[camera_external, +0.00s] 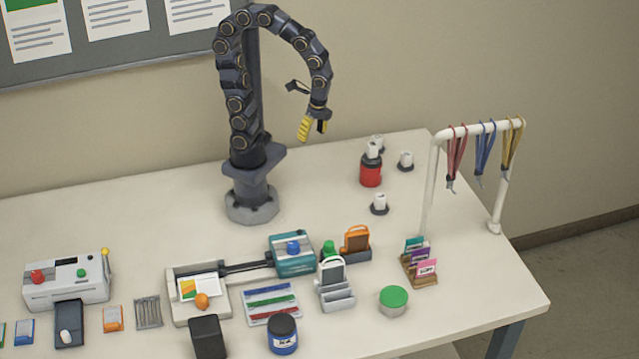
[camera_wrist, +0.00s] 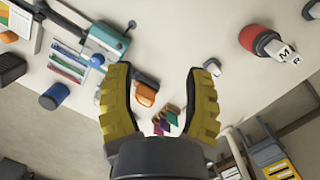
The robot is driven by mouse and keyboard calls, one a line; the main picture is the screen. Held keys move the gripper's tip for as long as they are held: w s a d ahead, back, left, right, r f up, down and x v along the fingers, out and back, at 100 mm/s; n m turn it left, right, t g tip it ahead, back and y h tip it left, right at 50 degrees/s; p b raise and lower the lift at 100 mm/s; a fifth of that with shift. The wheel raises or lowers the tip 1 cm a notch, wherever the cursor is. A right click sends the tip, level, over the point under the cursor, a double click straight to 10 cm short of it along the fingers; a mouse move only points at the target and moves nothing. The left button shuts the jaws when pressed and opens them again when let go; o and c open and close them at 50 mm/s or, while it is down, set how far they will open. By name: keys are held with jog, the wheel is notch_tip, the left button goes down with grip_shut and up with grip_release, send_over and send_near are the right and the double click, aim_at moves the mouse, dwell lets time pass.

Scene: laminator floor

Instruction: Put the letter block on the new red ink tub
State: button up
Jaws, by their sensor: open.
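The red ink tub (camera_external: 370,176) stands at the back right of the table, with a dark top. A white letter block (camera_external: 373,150) appears to sit on it. In the wrist view the tub (camera_wrist: 254,38) is at upper right, and the block at its dark end shows an M (camera_wrist: 284,52). Other white blocks stand on black discs: one behind the tub (camera_external: 378,140), one to its right (camera_external: 405,158) and one in front (camera_external: 380,201). My gripper (camera_external: 313,130) is open and empty, raised above the table to the left of the tub; its yellow fingers show in the wrist view (camera_wrist: 159,78).
A white rack (camera_external: 480,128) with hanging lanyards stands at the right. A laminator-like device (camera_external: 292,255), card holders (camera_external: 337,294), a green-lidded tin (camera_external: 393,300) and a blue jar (camera_external: 283,335) fill the front. The table between my base and the tub is clear.

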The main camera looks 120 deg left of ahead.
jog(key=s+d+r+n, duration=0.1)
jog(key=s+d+n, duration=0.2)
jog(key=s+d, duration=0.2)
jog(key=shift+s+r, duration=0.25)
jog(key=shift+s, duration=0.7)
